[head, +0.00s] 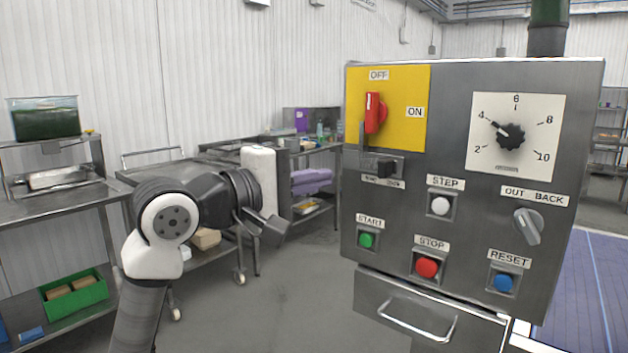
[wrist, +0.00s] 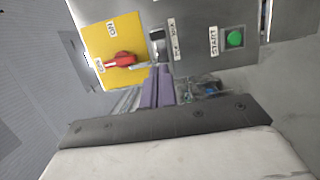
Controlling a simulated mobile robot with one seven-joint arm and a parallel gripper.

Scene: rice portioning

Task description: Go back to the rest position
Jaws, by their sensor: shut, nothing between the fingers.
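My gripper (head: 274,229) is at the end of my raised, bent arm, left of a grey control box. Its fingers are shut and hold nothing. In the head view there is a clear gap between the gripper and the box face. The pale gripper body (wrist: 180,158) fills the bottom of that view.
The control box (head: 452,235) fills the right side, with a red handle (head: 374,112) upright toward OFF, a dial (head: 511,136) near 4 and several buttons. Steel tables stand behind and left, with a green crate (head: 74,297) low down. Open floor (head: 290,300) lies between.

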